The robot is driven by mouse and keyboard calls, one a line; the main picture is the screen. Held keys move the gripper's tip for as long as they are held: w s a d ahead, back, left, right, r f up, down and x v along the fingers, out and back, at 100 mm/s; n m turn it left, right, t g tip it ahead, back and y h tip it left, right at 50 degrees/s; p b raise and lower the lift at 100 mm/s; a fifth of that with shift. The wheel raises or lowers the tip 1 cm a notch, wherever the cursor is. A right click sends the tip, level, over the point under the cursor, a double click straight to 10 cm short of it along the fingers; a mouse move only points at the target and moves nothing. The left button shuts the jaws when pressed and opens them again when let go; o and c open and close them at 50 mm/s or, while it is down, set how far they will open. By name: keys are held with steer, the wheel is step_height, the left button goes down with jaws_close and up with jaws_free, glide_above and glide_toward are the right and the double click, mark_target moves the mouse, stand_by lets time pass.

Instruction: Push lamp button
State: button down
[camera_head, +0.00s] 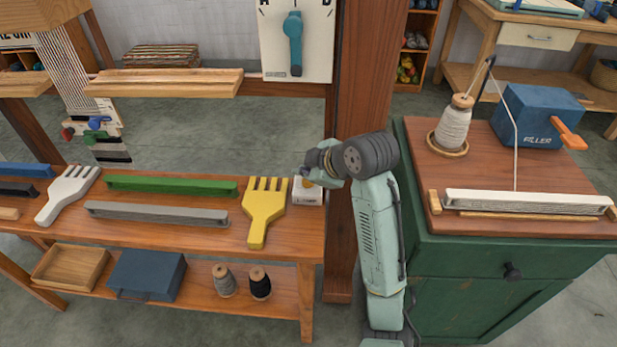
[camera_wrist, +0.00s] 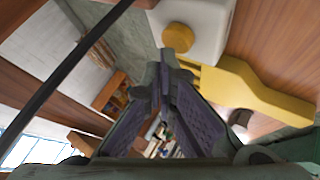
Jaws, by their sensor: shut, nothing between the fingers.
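The lamp button is a round yellow button on a small white box (camera_head: 308,193), which sits at the right end of the wooden bench. In the wrist view, the yellow button (camera_wrist: 178,37) shows on top of the white box (camera_wrist: 213,28). My gripper (camera_head: 306,175) is over the box and partly hides the button in the head view. Its fingers are closed together and empty. In the wrist view, my fingertips (camera_wrist: 165,67) are close beside the button; I cannot tell whether they touch it.
A yellow comb-like beater (camera_head: 264,208) lies just left of the box. A green bar (camera_head: 172,185) and a grey bar (camera_head: 155,213) lie further left. A wooden post (camera_head: 362,90) rises behind my arm. A green cabinet (camera_head: 465,262) stands to the right.

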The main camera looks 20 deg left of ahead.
mark_target(306, 183)
steer(key=shift+r+p, duration=2.4)
steer(key=shift+r, duration=0.65)
